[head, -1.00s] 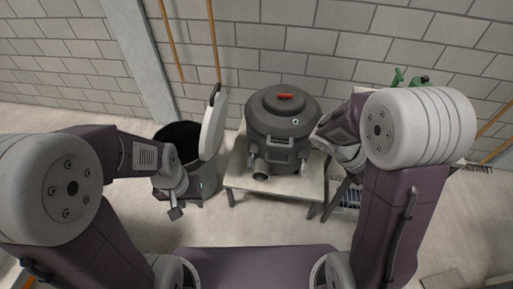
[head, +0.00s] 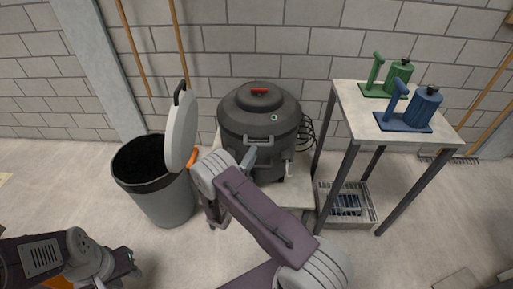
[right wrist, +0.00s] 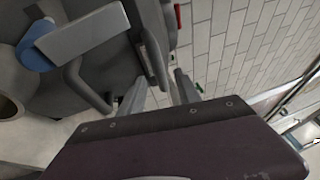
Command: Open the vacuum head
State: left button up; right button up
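The vacuum (head: 259,125) is a dark grey drum with a domed lid and a red part (head: 259,91) on top. Its lid sits on the drum. A front handle (head: 258,141) shows below the lid, and also in the right wrist view (right wrist: 88,88). My right arm reaches across the vacuum's lower front. In the right wrist view my right gripper (right wrist: 158,90) has its two fingers apart, close to the drum beside the handle; I cannot tell whether they touch it.
A grey bin (head: 160,202) with its pale lid (head: 181,128) raised stands left of the vacuum. A taller table (head: 437,140) at the right holds a green device (head: 393,78) and a blue device (head: 414,108). A wire basket (head: 347,207) sits beneath it.

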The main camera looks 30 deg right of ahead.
aim_at(258, 145)
jog(key=x, duration=0.5)
jog(key=shift+w+d+b, duration=0.2)
jog(key=shift+d+b, duration=0.1)
grip_shut()
dwell(1.1)
